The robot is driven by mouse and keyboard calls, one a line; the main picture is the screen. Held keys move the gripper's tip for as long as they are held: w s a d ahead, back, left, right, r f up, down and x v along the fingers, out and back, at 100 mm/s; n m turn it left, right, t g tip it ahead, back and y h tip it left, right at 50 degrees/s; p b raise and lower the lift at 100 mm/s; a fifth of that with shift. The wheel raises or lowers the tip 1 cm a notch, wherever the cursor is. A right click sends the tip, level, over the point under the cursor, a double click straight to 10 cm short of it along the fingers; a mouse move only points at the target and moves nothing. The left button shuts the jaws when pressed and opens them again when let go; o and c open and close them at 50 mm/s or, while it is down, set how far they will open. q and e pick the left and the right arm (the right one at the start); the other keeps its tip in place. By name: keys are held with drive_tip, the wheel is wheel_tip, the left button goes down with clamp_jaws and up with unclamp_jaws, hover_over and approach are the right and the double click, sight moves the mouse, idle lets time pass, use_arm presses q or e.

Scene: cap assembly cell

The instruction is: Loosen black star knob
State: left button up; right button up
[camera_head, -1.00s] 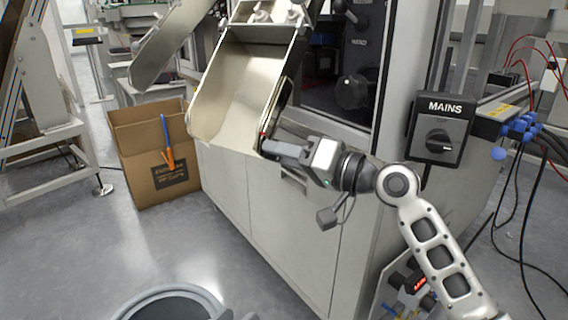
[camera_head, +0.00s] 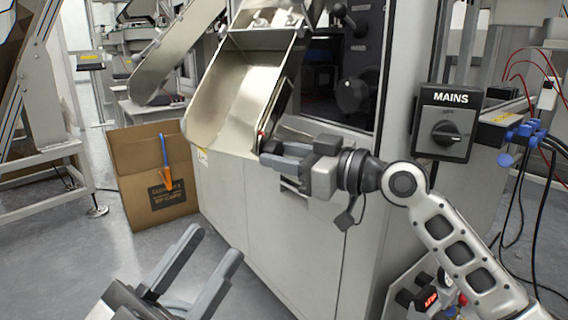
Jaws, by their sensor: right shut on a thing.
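My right gripper (camera_head: 268,153) reaches in from the right and is shut at the lower right edge of the metal chute (camera_head: 243,85). What it grips there is almost wholly hidden by the fingers; its place on the chute's side fits the black star knob. A small red spot shows just above the fingertips. My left gripper (camera_head: 208,258) is at the bottom left, its two grey fingers apart and pointing up and right, with nothing between them. It is well apart from the chute.
A cardboard box (camera_head: 130,155) with a blue and orange tool (camera_head: 165,160) at its rim stands left of the machine cabinet (camera_head: 265,215). A black MAINS switch (camera_head: 445,122) and cables are at right. A dark round knob (camera_head: 352,93) sits inside the machine.

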use_arm(q)
drive_tip(key=shift+s+r+m+h, duration=0.3)
drive_tip(key=shift+r+m+h, duration=0.1)
drive_tip(key=shift+m+h, duration=0.35)
use_arm(e)
drive_tip(key=shift+n, duration=2.9)
use_arm(q)
drive_tip(key=shift+r+m, duration=0.15)
drive_tip(key=shift+m, duration=0.1)
use_arm(e)
drive_tip(key=o, duration=1)
